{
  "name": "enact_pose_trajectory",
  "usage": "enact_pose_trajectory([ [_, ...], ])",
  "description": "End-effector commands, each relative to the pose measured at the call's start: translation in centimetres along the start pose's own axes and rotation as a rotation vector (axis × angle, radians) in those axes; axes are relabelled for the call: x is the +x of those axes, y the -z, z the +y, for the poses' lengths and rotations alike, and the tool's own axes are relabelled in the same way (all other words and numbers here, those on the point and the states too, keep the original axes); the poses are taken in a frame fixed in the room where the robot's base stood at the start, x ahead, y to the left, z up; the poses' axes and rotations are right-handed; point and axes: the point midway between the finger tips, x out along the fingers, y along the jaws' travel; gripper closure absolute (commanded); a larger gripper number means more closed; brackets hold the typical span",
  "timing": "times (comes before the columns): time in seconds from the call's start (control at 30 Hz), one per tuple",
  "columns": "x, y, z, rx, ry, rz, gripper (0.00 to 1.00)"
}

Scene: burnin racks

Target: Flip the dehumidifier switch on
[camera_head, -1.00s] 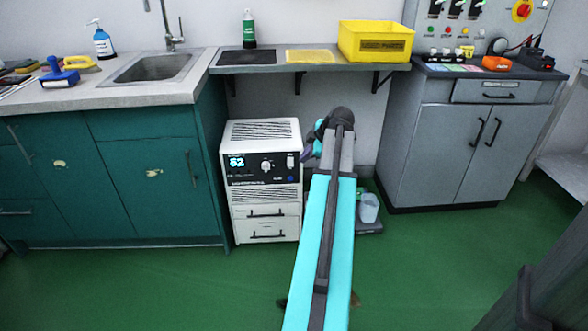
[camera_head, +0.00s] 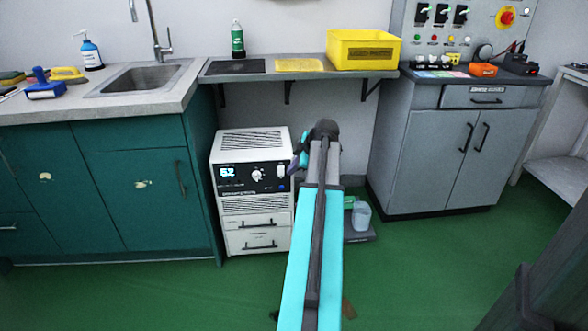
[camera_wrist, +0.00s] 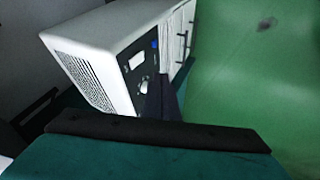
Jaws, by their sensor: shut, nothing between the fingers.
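The white dehumidifier (camera_head: 222,150) stands on the floor under the shelf. Its dark front panel has a lit display reading 52 (camera_head: 227,171), a round knob (camera_head: 257,175) and a small light switch (camera_head: 281,170) at the right end. I cannot tell the switch's position. My gripper (camera_head: 299,160) is just right of the switch, partly hidden by my arm; contact cannot be told. In the wrist view the dehumidifier (camera_wrist: 110,40) appears tilted, with its knob (camera_wrist: 143,87) just beyond my dark, shut, empty gripper (camera_wrist: 160,98).
A teal sink cabinet (camera_head: 120,180) stands close on the left. A shelf (camera_head: 305,74) with a yellow bin (camera_head: 362,50) hangs above. A grey cabinet (camera_head: 450,150) is on the right. The green floor in front is open.

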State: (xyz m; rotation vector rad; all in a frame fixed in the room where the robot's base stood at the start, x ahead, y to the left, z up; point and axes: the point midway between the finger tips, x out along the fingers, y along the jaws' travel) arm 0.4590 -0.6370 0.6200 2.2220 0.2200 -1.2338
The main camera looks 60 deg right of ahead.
Motion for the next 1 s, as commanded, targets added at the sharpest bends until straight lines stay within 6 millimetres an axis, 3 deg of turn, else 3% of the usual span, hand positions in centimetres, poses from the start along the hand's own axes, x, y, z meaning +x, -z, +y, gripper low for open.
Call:
enact_pose_trajectory([
  [0.53, 8.0, -0.2, 0.0, 0.001, 0.0, -0.001, 1.0],
  [1.0, 9.6, -0.3, 3.0, 0.001, -0.001, -0.001, 1.0],
])
